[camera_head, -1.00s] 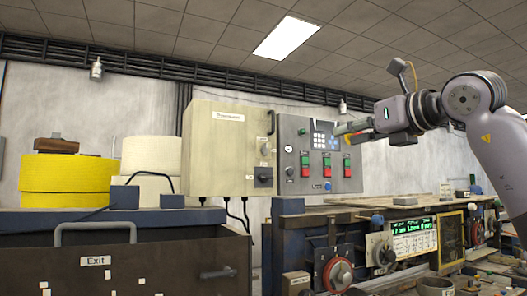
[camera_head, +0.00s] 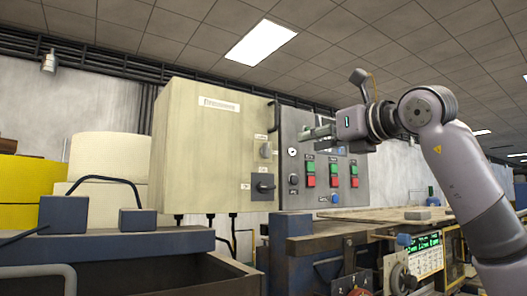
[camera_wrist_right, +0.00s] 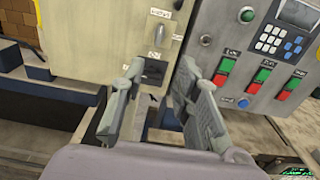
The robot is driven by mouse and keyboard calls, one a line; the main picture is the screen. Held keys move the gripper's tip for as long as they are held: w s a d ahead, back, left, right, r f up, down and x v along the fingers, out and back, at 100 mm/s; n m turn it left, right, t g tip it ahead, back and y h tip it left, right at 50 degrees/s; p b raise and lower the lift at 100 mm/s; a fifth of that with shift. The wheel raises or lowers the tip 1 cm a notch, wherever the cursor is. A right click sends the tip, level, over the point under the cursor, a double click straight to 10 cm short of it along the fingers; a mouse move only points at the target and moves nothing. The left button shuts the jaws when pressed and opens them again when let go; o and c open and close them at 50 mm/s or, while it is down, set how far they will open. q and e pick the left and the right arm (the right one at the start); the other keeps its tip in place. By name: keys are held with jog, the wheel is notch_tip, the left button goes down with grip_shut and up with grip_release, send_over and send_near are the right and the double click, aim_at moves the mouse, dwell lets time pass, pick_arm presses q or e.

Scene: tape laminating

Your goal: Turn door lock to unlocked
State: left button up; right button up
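A beige cabinet (camera_head: 205,150) hangs ahead with a door lock knob (camera_head: 265,150) near its right edge. The grey knob also shows in the right wrist view (camera_wrist_right: 163,38), below a small label too blurred to read surely. A black rotary switch (camera_head: 263,187) sits below it, also in the right wrist view (camera_wrist_right: 152,72). My right gripper (camera_head: 308,133) reaches leftward in front of the control panel, right of the knob. In the right wrist view its fingers (camera_wrist_right: 161,66) are spread apart and empty, with the knob beyond the tips. My left gripper is out of view.
A grey control panel (camera_head: 338,185) with red and green buttons adjoins the cabinet on the right. A cluttered workbench (camera_head: 350,214) stands below it. A blue-topped bench (camera_head: 120,248) with pale rolls (camera_head: 108,160) stands at left.

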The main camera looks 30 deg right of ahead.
jog(key=w+p, duration=0.1)
jog(key=w, duration=0.1)
jog(key=p, duration=0.3)
send_near(269, 149)
jog(key=w, duration=0.2)
jog(key=w+p, duration=0.1)
jog(key=w, duration=0.1)
jog(key=w+a, duration=0.1)
jog(key=w, duration=0.1)
jog(key=shift+w+r+p, duration=0.15)
jog(key=shift+w+p, duration=0.05)
jog(key=shift+p, duration=0.15)
jog(key=shift+w+a+p, duration=0.15)
jog(key=shift+w+p, duration=0.3)
jog(key=shift+w, duration=0.6)
jog(key=shift+w+f, duration=0.2)
jog(key=shift+w, duration=0.25)
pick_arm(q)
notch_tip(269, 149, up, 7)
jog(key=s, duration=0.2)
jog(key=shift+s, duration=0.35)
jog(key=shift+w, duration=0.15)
pick_arm(e)
grip_shut()
